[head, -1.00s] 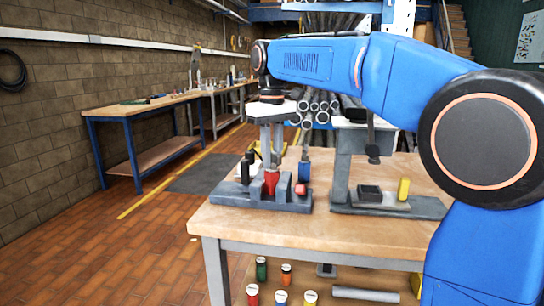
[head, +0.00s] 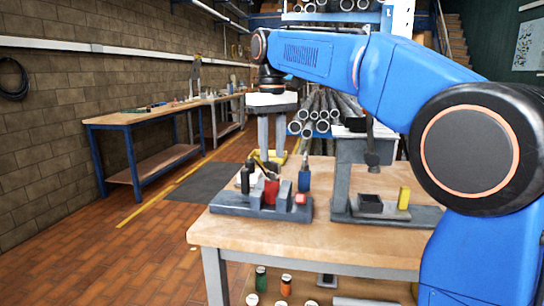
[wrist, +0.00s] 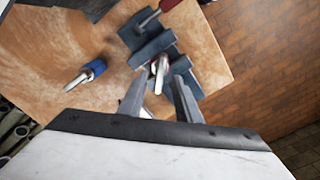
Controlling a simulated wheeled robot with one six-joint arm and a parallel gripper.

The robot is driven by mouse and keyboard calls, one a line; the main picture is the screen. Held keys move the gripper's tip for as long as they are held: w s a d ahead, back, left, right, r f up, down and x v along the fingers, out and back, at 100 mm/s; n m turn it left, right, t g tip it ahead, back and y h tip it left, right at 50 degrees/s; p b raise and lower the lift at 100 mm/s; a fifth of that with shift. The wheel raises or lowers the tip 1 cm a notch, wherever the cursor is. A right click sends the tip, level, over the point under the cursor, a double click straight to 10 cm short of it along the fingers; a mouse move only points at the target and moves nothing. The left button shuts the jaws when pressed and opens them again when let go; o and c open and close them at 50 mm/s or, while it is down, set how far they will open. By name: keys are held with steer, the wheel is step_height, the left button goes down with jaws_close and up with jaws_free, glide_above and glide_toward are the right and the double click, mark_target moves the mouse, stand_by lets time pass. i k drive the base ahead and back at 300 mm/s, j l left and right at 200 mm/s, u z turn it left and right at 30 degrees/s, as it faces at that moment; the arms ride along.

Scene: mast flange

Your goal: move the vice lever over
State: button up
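The grey vice (head: 228,205) stands on the near left of the wooden table and shows as dark blocks in the wrist view (wrist: 150,48). A red part (head: 271,192) sits at its middle, below my gripper. In the wrist view a red-handled metal rod (wrist: 147,20) lies across the blocks, and a red and pale metal piece (wrist: 160,70) appears between my fingers. I cannot tell for sure which is the lever. My gripper (head: 272,156) points down above the vice, fingers apart and holding nothing; it also shows in the wrist view (wrist: 158,92).
To the right are a grey stand (head: 345,180), a dark box (head: 370,204) and a yellow block (head: 404,197). The table front (head: 300,235) is clear. Pipes (head: 318,110) lie behind.

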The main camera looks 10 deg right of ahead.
mark_target(301, 199)
steer(key=k+l, duration=0.65)
steer(key=k, duration=0.25)
